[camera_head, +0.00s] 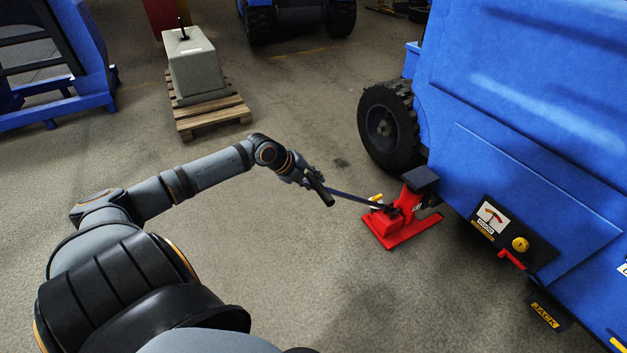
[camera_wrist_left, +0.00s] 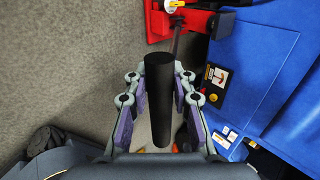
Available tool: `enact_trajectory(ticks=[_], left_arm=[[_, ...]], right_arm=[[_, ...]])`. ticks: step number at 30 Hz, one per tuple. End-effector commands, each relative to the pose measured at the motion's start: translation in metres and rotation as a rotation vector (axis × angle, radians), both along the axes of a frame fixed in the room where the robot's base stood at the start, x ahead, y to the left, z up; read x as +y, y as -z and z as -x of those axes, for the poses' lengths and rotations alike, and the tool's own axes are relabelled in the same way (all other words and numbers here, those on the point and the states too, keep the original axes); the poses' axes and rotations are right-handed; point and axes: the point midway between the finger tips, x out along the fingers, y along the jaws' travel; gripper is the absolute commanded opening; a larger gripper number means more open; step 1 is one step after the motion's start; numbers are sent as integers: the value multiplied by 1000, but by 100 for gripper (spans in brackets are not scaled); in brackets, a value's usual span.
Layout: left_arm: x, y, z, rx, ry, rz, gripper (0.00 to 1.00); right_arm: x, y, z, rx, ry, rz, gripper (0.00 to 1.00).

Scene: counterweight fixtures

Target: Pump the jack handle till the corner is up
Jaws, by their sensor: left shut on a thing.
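The red floor jack (camera_head: 393,232) stands on the floor beside the blue machine (camera_head: 510,110), with its dark pad (camera_head: 420,179) by the machine's lower edge. The jack handle (camera_head: 352,196) slopes from the jack up to my left gripper (camera_head: 308,183). In the left wrist view, my left gripper (camera_wrist_left: 158,90) is shut on the handle's black grip (camera_wrist_left: 160,112), which lies between the fingers. Whether the pad touches the machine is hard to tell. My right gripper is not in view.
The machine's black tyre (camera_head: 390,127) is behind the jack. A panel (camera_head: 513,236) with a gauge, yellow knob and red lever is on its side, above a JACK label (camera_head: 545,313). A concrete block (camera_head: 194,68) sits on a pallet (camera_head: 213,117). The floor around the handle is clear.

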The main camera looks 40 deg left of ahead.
Motion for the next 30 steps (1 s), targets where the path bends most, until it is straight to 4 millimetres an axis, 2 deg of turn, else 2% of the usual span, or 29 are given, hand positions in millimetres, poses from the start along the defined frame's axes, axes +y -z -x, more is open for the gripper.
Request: enact_trajectory(ticks=[2,5,8,9,14,15,21,25,30], left_arm=[[-2,0,-2,2,1,2,0],[-6,0,-13,15,4,-3,0],[-10,-10,-22,42,1,-17,0],[-11,-22,-27,52,-1,-18,0],[-21,-42,-44,105,3,-35,0],[-20,-59,-47,120,-2,-41,0],[-29,-80,-68,186,-2,-68,0],[-32,-83,-77,218,-1,-86,0],[-32,-78,-79,224,1,-94,0]], right_arm=[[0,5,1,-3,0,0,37],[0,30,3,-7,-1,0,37],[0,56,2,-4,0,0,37],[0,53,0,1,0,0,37],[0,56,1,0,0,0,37],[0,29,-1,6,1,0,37],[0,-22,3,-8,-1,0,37],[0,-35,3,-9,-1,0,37],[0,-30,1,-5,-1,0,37]])
